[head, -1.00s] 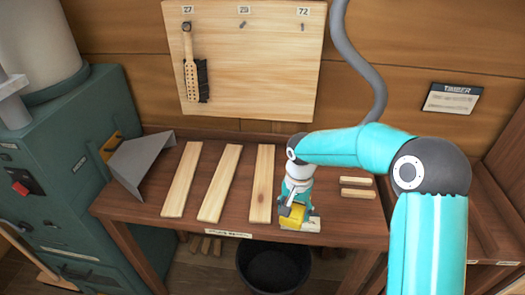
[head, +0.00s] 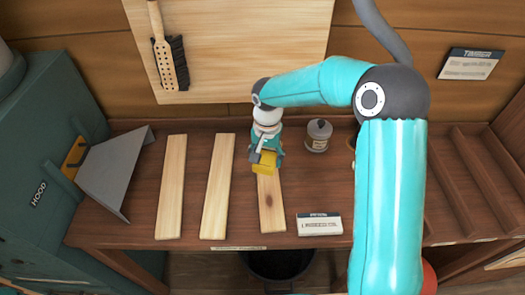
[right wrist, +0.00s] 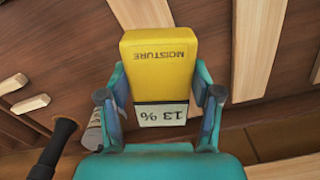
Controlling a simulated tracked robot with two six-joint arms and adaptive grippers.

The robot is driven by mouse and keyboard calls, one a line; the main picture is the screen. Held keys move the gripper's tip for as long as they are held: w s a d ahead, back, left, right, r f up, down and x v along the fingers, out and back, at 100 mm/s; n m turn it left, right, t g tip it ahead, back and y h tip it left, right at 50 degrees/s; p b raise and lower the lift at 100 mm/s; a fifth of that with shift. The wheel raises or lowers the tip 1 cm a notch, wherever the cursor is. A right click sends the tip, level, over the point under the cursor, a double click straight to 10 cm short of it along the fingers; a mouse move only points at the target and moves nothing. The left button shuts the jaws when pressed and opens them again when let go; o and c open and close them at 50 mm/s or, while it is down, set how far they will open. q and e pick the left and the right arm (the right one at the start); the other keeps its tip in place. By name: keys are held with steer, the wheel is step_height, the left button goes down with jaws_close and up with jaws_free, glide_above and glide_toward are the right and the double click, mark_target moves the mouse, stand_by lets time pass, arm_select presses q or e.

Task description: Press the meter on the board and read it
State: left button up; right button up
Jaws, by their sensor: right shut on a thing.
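My right gripper (head: 262,158) is shut on the yellow moisture meter (head: 264,164). In the right wrist view the meter (right wrist: 160,62) sits between both fingers, marked MOISTURE, and its pale display (right wrist: 162,114) reads 13 %, upside down in the picture. In the head view the meter is at the rightmost of three pale boards (head: 271,208), over its upper part. Part of that board (right wrist: 140,12) shows beyond the meter's far end in the wrist view. I cannot tell whether the meter touches the wood. My left gripper is not in view.
Two other boards (head: 170,186) (head: 217,186) lie to the left on the bench. A lidded jar (head: 318,136) stands right of the gripper, and a small white card (head: 319,224) lies near the front edge. A grey metal hood (head: 114,172) is at the left.

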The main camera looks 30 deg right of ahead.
steer(key=shift+s+f+b, duration=0.15)
steer(key=shift+f+b, duration=0.25)
steer(key=shift+f, duration=0.3)
steer(key=shift+f+b, duration=0.5)
steer(key=shift+f, duration=0.45)
steer(key=shift+f+b, duration=0.6)
steer(key=shift+f, duration=0.65)
steer(key=shift+r, duration=0.1)
steer(key=shift+f+b, duration=0.3)
steer(key=shift+f, duration=0.1)
steer(key=shift+s+f, duration=0.1)
stand_by(0.7)
